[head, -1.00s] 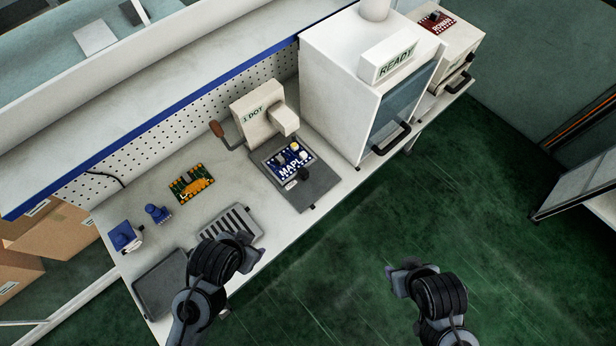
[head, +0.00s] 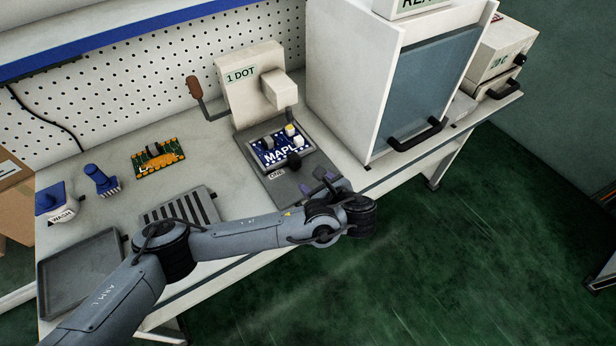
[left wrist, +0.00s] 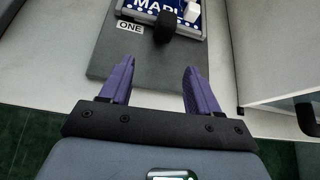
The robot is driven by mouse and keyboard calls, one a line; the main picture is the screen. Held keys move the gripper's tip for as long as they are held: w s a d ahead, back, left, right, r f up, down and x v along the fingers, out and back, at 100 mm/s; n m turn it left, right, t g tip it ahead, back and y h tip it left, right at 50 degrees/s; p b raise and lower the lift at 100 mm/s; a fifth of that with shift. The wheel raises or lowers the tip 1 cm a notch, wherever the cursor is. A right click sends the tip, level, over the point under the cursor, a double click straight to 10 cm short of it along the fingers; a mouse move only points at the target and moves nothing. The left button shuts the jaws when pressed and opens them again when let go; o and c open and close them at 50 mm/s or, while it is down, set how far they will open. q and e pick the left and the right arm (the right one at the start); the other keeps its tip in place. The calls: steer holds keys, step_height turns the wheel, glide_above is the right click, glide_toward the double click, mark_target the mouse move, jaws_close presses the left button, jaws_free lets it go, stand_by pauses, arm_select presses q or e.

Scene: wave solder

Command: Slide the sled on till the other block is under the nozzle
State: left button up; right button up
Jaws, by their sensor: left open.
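The sled (head: 264,168) carries a blue board marked MAPL (head: 272,154), with white and yellowish blocks on it, and has a black knob (head: 294,160) at its front. It sits on a dark grey base plate (head: 285,190) labelled ONE. The nozzle (head: 290,115) of the 1 DOT dispenser (head: 248,82) hangs over the board's back right; which block is under it I cannot tell. My left gripper (head: 321,184) is open and empty at the base plate's front. In the left wrist view its fingers (left wrist: 158,78) point toward the knob (left wrist: 165,27), apart from it. My right gripper is out of view.
A white cabinet (head: 345,80) with a black handle stands close on the right. The dispenser's brown-handled lever (head: 195,88) sticks out left.

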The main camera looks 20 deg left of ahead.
mark_target(295, 158)
arm_select(q)
steer(key=shift+w+a+m+t+y+b, duration=0.2)
steer(key=shift+w+a+y+b, duration=0.15)
steer(key=shift+w, duration=0.3)
steer(key=shift+w+a+m+t+y+b, duration=0.1)
steer(key=shift+w+a+m+y+b, duration=0.1)
steer(key=shift+w+a+y+b, duration=0.3)
steer(key=shift+w+a, duration=0.25)
steer(key=shift+w, duration=0.35)
steer(key=b+x, duration=0.2)
steer(key=x, duration=0.8)
steer(key=shift+r+b, duration=0.15)
steer(key=shift+b, duration=0.25)
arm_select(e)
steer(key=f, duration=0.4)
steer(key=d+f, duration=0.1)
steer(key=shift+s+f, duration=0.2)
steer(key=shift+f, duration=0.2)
arm_select(q)
steer(key=shift+c, duration=0.4)
